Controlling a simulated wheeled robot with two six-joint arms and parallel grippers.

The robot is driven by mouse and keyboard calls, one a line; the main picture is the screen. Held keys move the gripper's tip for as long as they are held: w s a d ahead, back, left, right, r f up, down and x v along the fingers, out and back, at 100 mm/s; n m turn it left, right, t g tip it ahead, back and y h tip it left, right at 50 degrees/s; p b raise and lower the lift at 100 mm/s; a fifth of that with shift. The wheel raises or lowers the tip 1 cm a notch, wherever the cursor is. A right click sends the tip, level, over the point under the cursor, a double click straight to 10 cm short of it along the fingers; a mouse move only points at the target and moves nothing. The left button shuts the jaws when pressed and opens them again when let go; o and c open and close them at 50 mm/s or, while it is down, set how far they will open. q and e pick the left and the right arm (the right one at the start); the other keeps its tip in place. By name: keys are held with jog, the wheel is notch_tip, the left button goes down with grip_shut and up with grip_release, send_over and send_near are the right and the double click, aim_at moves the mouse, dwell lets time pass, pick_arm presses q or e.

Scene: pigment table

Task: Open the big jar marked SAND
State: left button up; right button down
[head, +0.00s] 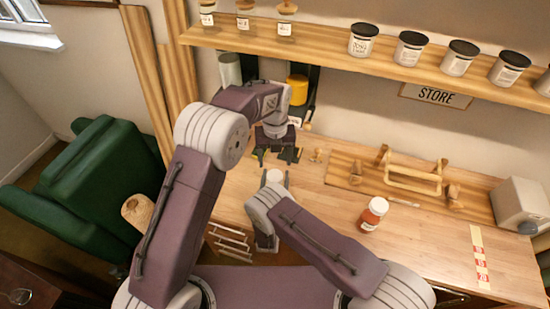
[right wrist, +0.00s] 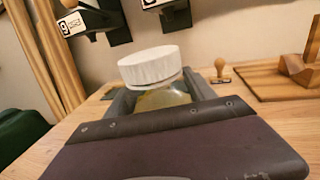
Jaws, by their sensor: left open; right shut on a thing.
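A jar with a white ribbed lid (right wrist: 150,66) and a pale yellowish body (right wrist: 163,97) is held between the fingers of my right gripper (right wrist: 163,98). The lid is on the jar, and no SAND marking can be read on it. In the head view the white lid (head: 274,176) shows just beyond my right wrist, which hides most of the jar. My left gripper (head: 277,157) is open with its dark fingers spread. In the head view it appears just beyond the lid, apart from it; I cannot tell its exact height.
An orange jar with a white lid (head: 373,213) stands to the right on the table. A wooden rack (head: 412,178), a small wooden knob (head: 317,155) and a grey box (head: 521,204) stand farther back. A shelf (head: 330,50) holds several dark-lidded jars. The front right table is mostly clear.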

aim_at(275, 176)
pick_arm(q)
notch_tip(275, 176, down, 8)
jog(key=shift+r, duration=0.1)
pick_arm(e)
jog(key=shift+s+f, duration=0.1)
jog(key=shift+f, duration=0.1)
